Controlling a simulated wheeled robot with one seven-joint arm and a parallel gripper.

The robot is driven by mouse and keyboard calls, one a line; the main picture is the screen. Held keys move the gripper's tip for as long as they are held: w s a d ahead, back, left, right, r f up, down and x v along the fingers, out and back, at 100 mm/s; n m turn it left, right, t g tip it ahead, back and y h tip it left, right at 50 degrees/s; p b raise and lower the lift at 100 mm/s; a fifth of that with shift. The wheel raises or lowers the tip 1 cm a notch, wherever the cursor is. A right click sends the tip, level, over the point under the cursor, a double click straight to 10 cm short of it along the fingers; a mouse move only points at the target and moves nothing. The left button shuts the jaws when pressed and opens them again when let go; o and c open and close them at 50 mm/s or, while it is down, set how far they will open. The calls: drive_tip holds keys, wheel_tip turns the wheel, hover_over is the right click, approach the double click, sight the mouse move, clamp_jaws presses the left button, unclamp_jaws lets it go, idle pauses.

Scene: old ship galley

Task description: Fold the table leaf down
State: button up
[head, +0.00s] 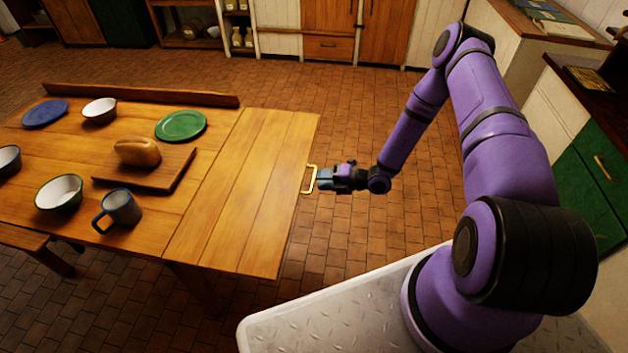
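The table leaf (243,190) is the bare plank panel at the right end of the wooden table (150,231). It is up and looks level with the tabletop. A brass handle (306,181) sticks out from the leaf's right edge. My gripper (318,179) is at the handle, coming from the right. Its fingertips overlap the handle's outer bar in the head view. The fingers are too small to tell whether they are closed on it.
On the tabletop are a green plate (181,125), a bread loaf (138,151) on a board (170,178), a grey mug (118,208) and several bowls and plates. A bench (40,247) stands at the lower left. Tiled floor right of the leaf is clear.

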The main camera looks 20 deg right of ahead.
drive_tip(key=shift+x, duration=1.5)
clamp_jaws()
drive_tip(key=shift+f, duration=0.1)
